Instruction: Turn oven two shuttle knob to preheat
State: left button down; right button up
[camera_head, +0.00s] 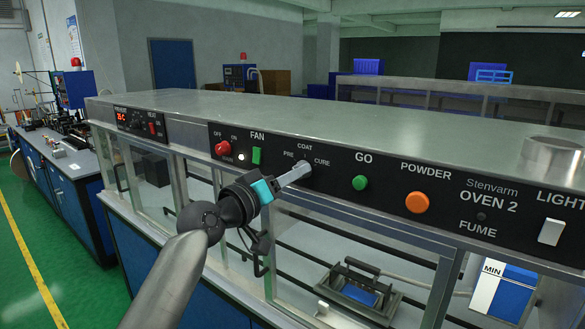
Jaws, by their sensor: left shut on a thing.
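The black control panel (460,206) of oven 2 runs along the front of the long metal oven. Its shuttle knob (306,166) sits between the labels PRE, COAT and CURE. My left gripper (300,173) reaches it from the lower left, with its fingers shut on the knob. The fingertips cover most of the knob, so I cannot tell which label it points to. My right gripper is not in view.
Left of the knob are a red OFF button (222,148), a lit white lamp and a green fan switch (256,156). Right of it are a green GO button (360,183), an orange POWDER button (417,202) and a white light switch (551,232). Glass windows lie below.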

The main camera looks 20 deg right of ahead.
pick_arm(q)
jog(key=shift+n+p, duration=0.55)
jog(key=shift+n, duration=0.65)
jog(key=shift+f, duration=0.1)
jog(key=c, duration=0.5)
grip_release()
jog(key=shift+s+a, duration=0.1)
jog(key=b+v, duration=0.1)
jog(key=v, duration=1.4)
jog(key=shift+s+f, duration=0.1)
